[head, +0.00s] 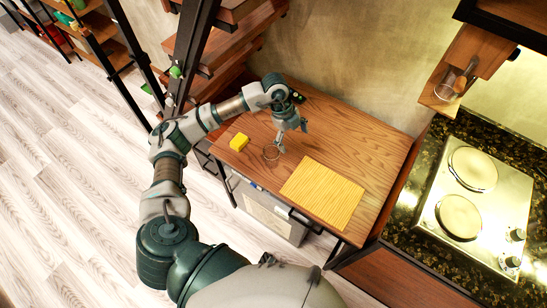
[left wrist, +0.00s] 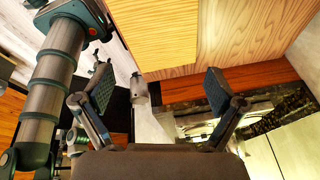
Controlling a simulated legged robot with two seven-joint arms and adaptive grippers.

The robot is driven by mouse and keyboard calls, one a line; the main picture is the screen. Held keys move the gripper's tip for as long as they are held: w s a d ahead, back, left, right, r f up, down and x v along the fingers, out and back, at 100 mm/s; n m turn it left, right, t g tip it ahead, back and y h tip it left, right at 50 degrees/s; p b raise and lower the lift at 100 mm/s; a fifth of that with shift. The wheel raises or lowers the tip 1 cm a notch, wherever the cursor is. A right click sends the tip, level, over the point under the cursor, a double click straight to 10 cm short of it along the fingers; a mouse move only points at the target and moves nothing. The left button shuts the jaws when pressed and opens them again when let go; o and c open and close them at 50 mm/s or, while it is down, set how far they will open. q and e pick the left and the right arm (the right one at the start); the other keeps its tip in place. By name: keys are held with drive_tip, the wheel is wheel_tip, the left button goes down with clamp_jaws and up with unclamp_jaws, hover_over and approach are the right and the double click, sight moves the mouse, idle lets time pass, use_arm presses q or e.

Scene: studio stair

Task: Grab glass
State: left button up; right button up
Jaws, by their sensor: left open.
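A clear glass (head: 271,153) stands on the wooden table (head: 350,130), near its front left part. My left gripper (head: 281,146) reaches in over the table, just right of the glass in the head view. I cannot tell whether it touches the glass. In the left wrist view my left gripper (left wrist: 160,89) has its two fingers wide apart with nothing held between them. I cannot make out the glass in that view. My right gripper cannot be made out.
A hob (head: 475,200) is on the dark counter at right. Another clear glass (head: 447,90) is on a wall shelf. Wooden shelves (head: 225,60) rise behind the table.

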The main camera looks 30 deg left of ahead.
use_arm(q)
drive_tip(key=a+r+n+y, duration=0.2)
drive_tip(key=a+n+y, duration=0.15)
drive_tip(key=a, duration=0.65)
approach(271, 150)
drive_tip(key=s+d, duration=0.1)
drive_tip(key=s, duration=0.1)
drive_tip(key=shift+m, duration=0.45)
drive_tip(key=f, duration=0.5)
drive_tip(key=shift+d+f+p, duration=0.1)
drive_tip(key=shift+d+p, duration=0.2)
drive_tip(key=shift+p, duration=0.05)
drive_tip(key=shift+d+f, duration=0.1)
drive_tip(key=shift+f, duration=0.15)
drive_tip(key=shift+d, duration=0.15)
use_arm(e)
drive_tip(key=shift+s+d+f, duration=0.1)
drive_tip(key=shift+s+d, duration=0.05)
drive_tip(key=shift+s, duration=0.45)
drive_tip(key=shift+s+d, duration=0.15)
drive_tip(key=shift+s, duration=0.45)
use_arm(q)
drive_tip(key=shift+c, duration=0.5)
drive_tip(key=c, duration=0.8)
drive_tip(key=shift+a+f, duration=0.1)
drive_tip(key=shift+a, duration=0.15)
clamp_jaws()
use_arm(e)
drive_tip(key=shift+w, duration=0.15)
